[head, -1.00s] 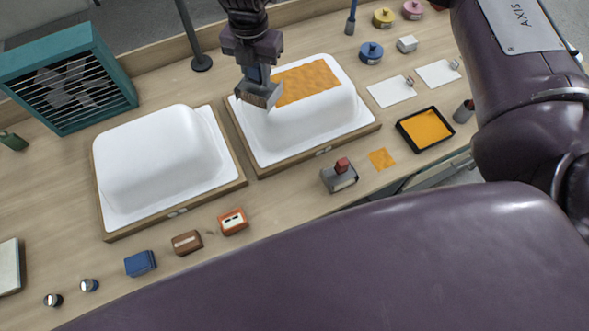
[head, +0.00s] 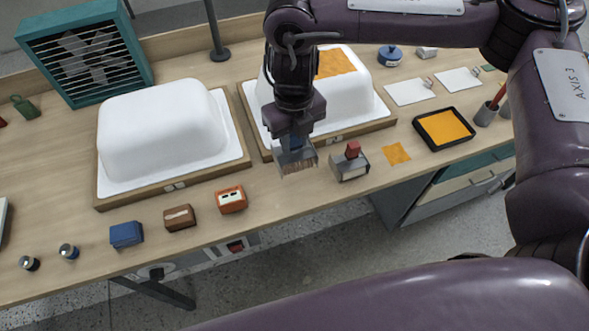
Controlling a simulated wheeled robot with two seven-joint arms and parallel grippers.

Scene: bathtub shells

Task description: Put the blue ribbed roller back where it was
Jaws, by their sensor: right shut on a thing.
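My right gripper (head: 293,138) is shut on the blue ribbed roller (head: 298,161). The roller shows a small blue handle part between the fingers and a wide grey head with brownish ribs below. It hangs in front of the right shell mould, near the table's front, left of a grey tool with a red handle (head: 350,162). I cannot tell whether the roller touches the table. The right white shell (head: 355,90) has an orange patch (head: 335,62) on top and is partly hidden by my arm. My left gripper is not in view.
A bare white shell (head: 160,130) stands on a wooden board to the left. Orange (head: 231,199), brown (head: 179,217) and blue (head: 126,234) blocks line the front edge. A black tray with orange sheet (head: 444,128) and a loose orange piece (head: 397,153) lie right.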

